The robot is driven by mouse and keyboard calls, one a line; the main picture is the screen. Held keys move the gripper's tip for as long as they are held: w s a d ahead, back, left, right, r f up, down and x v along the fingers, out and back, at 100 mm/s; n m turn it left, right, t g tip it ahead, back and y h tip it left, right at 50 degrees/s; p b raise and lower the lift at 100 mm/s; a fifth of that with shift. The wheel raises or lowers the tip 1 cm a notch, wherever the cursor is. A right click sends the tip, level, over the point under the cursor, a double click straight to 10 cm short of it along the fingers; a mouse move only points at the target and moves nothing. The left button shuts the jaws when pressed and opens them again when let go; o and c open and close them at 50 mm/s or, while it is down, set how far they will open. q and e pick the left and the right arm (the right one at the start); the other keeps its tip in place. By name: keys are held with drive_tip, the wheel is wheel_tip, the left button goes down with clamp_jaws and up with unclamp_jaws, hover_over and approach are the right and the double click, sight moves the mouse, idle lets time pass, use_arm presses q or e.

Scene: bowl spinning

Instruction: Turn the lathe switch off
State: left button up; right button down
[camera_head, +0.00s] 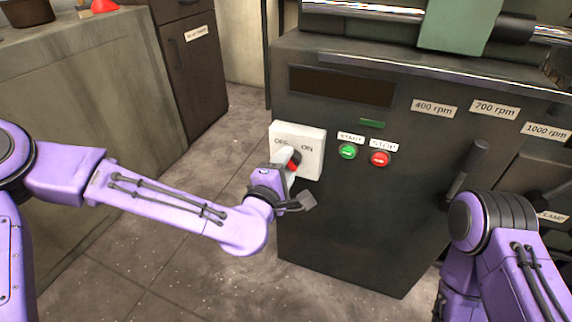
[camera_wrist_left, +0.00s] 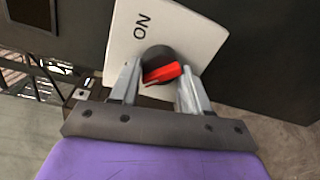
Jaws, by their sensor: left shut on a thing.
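The lathe switch is a white box (camera_head: 312,146) on the front of the dark lathe, with a black and red knob (camera_head: 294,158). Its face has an "ON" label and a partly hidden label to the left of it. My left gripper (camera_head: 291,168) is at the knob and partly covers it. In the left wrist view, the knob (camera_wrist_left: 157,62) with its red bar sits between the two fingers of the left gripper (camera_wrist_left: 160,88), which is shut on it. The "ON" label shows beside it on the white plate (camera_wrist_left: 190,32). My right gripper is out of view; only its arm shows.
A green START button (camera_head: 347,151) and a red STOP button (camera_head: 380,158) are right of the switch. Speed labels (camera_head: 434,109) and a dark lever (camera_head: 470,172) are farther right. A counter (camera_head: 75,90) stands at left. Open floor (camera_head: 190,215) lies between.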

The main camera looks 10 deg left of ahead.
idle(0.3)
use_arm(q)
drive_tip(key=o, duration=1)
drive_tip(key=p+v, duration=1)
drive_tip(key=p, duration=0.1)
drive_tip(key=shift+s+p, duration=0.3)
drive_tip(key=shift+p, duration=0.05)
